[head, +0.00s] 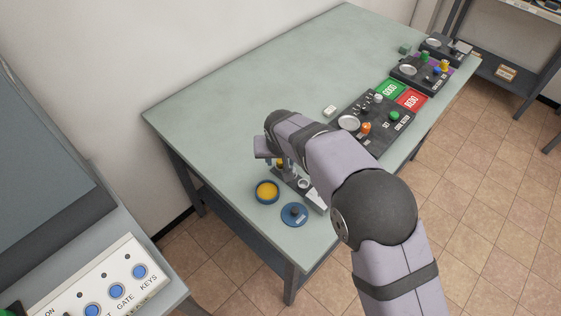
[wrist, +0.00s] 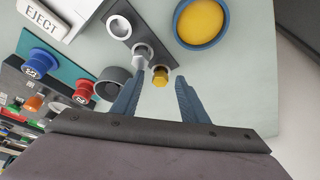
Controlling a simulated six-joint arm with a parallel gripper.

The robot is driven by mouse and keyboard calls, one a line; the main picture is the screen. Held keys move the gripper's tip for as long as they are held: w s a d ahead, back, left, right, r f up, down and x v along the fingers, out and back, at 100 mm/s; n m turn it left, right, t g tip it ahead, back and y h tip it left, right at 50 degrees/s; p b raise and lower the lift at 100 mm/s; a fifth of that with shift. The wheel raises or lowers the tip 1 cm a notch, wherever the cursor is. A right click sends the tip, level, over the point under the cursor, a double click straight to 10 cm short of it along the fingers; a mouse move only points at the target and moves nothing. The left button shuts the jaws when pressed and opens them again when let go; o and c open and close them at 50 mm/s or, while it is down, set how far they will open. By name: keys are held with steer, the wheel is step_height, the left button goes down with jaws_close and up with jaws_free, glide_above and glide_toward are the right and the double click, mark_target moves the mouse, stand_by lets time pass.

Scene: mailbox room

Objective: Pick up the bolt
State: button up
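In the wrist view, a small gold hex-headed piece (wrist: 160,76), which looks like the bolt, stands at the edge of a dark block (wrist: 128,37). A silver hex piece (wrist: 141,57) sits beside it on the block, with a pale ring (wrist: 118,28) farther along. My gripper (wrist: 160,84) is open, its two blue fingers spread with the gold piece between or just beyond the tips. I see no contact. In the head view my gripper (head: 284,166) is over the near end of the table, and my arm partly hides the block.
A grey round cup (wrist: 113,84) and red and blue knobs are left in the wrist view. Control panels (head: 372,121) line the table's right edge; its left side is clear.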

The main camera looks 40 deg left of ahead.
jaws_close()
